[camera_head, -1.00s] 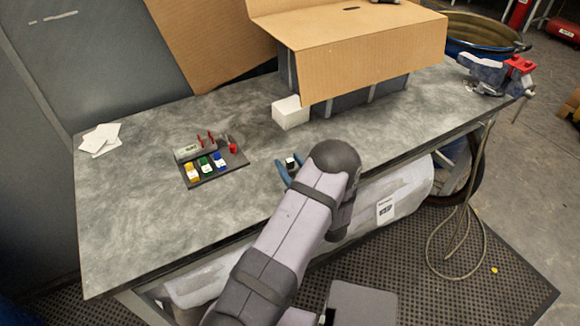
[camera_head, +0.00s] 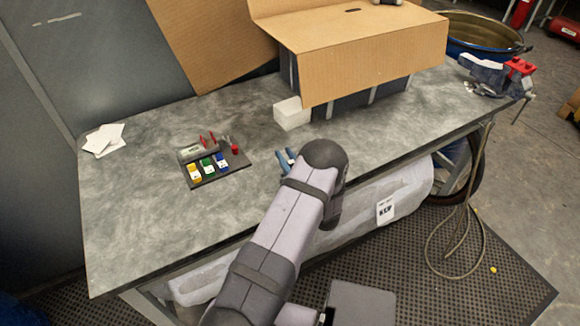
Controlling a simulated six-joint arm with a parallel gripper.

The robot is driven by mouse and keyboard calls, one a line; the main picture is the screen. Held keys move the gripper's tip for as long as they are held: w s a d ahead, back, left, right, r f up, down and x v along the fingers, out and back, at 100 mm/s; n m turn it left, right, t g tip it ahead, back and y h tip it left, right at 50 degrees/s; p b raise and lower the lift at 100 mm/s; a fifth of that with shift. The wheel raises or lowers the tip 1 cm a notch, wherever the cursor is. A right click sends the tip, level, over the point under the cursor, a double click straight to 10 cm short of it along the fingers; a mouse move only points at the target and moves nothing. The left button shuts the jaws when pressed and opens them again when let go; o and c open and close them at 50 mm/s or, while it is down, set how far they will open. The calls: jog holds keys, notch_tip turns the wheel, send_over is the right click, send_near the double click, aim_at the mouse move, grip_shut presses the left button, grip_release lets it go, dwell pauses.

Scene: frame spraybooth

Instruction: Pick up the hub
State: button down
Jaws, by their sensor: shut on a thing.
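My gripper (camera_head: 287,159) is over the front part of the grey bench, its two blue fingers close together. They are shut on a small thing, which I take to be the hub. The hub is almost wholly hidden by the fingers and my dark wrist, so its shape and its height over the bench cannot be told.
On the grey bench (camera_head: 130,210), a dark tray (camera_head: 232,173) left of my gripper holds yellow, green and blue pieces and red-handled tools. A white block (camera_head: 292,113) and a cardboard box (camera_head: 365,60) stand behind. White cards (camera_head: 104,139) lie far left; a vise (camera_head: 487,74) is far right.

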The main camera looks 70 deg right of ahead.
jog(key=shift+r, duration=0.25)
notch_tip(320, 180, up, 10)
jog(key=b, duration=0.2)
jog(key=shift+f, duration=0.2)
dwell(0.5)
